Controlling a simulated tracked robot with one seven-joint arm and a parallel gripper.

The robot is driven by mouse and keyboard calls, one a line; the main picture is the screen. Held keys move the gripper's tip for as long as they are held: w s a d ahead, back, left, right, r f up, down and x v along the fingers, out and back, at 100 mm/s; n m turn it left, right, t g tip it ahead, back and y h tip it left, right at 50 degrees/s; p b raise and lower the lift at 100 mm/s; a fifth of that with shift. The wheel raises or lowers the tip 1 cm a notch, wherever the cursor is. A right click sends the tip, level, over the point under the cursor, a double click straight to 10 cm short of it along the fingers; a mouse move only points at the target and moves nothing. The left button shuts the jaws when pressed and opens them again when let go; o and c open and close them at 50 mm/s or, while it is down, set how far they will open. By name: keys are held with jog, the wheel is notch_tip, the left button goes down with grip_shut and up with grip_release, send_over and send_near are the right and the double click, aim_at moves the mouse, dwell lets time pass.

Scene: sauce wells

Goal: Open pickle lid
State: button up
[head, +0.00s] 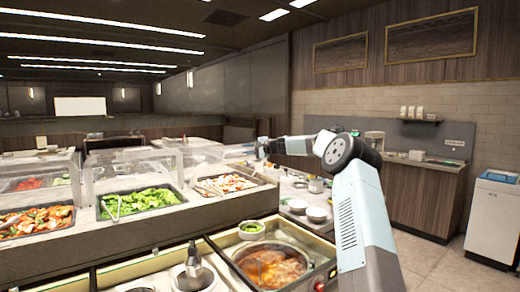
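My arm reaches from the lower right to the middle of the picture. My gripper (262,147) is at its far end, above the counter near the clear covers. It is small and dark there, so I cannot tell whether its fingers are open or shut, or whether it touches anything. Small containers (316,185) stand on the counter below my forearm, partly hidden and too small to make out. I cannot tell which of them, if any, holds pickle or has the pickle lid.
Clear covers (130,165) stand over food trays at the left, with greens (140,201) in one. A pot of red soup (270,268), a small green-filled bowl (252,227) and a metal piece with a knob (194,268) are in front. Floor is free at the right.

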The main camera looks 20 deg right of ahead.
jog(key=v, duration=0.7)
jog(key=shift+r, duration=0.2)
